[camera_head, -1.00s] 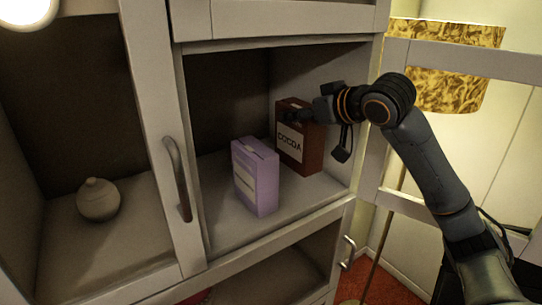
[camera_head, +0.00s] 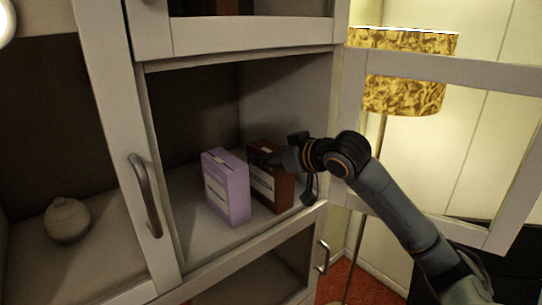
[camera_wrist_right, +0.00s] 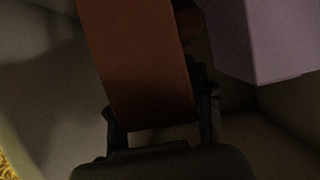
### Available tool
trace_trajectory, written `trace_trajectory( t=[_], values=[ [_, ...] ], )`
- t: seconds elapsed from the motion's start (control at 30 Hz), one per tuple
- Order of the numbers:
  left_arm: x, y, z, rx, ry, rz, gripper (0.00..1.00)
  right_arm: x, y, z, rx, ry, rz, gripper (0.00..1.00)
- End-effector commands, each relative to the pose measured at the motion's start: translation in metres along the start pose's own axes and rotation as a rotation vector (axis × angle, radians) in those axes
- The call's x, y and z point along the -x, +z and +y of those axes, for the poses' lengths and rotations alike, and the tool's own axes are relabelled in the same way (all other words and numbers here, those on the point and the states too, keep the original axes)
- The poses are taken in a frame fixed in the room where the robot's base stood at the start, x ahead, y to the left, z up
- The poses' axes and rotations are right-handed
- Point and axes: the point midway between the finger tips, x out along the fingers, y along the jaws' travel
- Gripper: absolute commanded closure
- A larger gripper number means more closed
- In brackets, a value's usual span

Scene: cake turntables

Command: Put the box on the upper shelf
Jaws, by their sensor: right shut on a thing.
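The dark red-brown cocoa box (camera_head: 268,188) is in the open middle compartment, to the right of a lilac box (camera_head: 226,190). My right gripper (camera_head: 268,160) reaches in from the right and is shut on the cocoa box near its top. In the right wrist view the brown box (camera_wrist_right: 140,60) lies between the fingers of the gripper (camera_wrist_right: 160,118). I cannot tell if its base touches the shelf floor. The upper shelf (camera_head: 250,32) shows only its front rail and a little dark interior at the top edge. My left gripper is not in view.
The lilac box also shows close by in the right wrist view (camera_wrist_right: 270,40). A round lidded jar (camera_head: 67,220) stands in the left compartment. An open framed door (camera_head: 430,65) and a lamp (camera_head: 405,85) are at the right. A door handle (camera_head: 146,195) is left of the opening.

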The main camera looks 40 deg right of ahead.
Motion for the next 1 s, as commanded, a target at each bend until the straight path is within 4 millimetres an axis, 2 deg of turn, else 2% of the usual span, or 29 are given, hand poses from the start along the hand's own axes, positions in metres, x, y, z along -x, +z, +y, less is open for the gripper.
trace_trajectory(
  t=[0.1, 0.13, 0.2, 0.23, 0.53, 0.67, 0.77, 1.0],
  values=[
    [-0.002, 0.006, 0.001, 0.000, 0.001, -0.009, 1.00, -0.001, 0.002, 0.000, 0.000, 0.000, 0.002, 1.00],
    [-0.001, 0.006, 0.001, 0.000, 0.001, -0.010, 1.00, -0.001, 0.002, 0.000, 0.000, 0.000, -0.001, 0.43],
    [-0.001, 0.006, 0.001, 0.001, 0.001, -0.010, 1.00, -0.001, 0.002, 0.000, 0.000, 0.000, -0.001, 0.29],
    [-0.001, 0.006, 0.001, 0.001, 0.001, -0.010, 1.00, -0.001, 0.002, 0.000, -0.001, 0.000, -0.001, 0.26],
    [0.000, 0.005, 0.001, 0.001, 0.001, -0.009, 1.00, -0.001, 0.001, 0.000, -0.001, 0.000, 0.000, 0.26],
    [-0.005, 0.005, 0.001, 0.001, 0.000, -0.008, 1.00, 0.006, 0.001, 0.001, 0.000, 0.001, 0.001, 0.26],
    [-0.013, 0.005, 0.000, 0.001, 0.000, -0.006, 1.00, 0.021, 0.003, 0.001, 0.002, 0.003, 0.002, 0.26],
    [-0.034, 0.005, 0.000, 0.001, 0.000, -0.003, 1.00, 0.073, 0.003, 0.001, 0.001, 0.003, 0.002, 0.26]
  ],
)
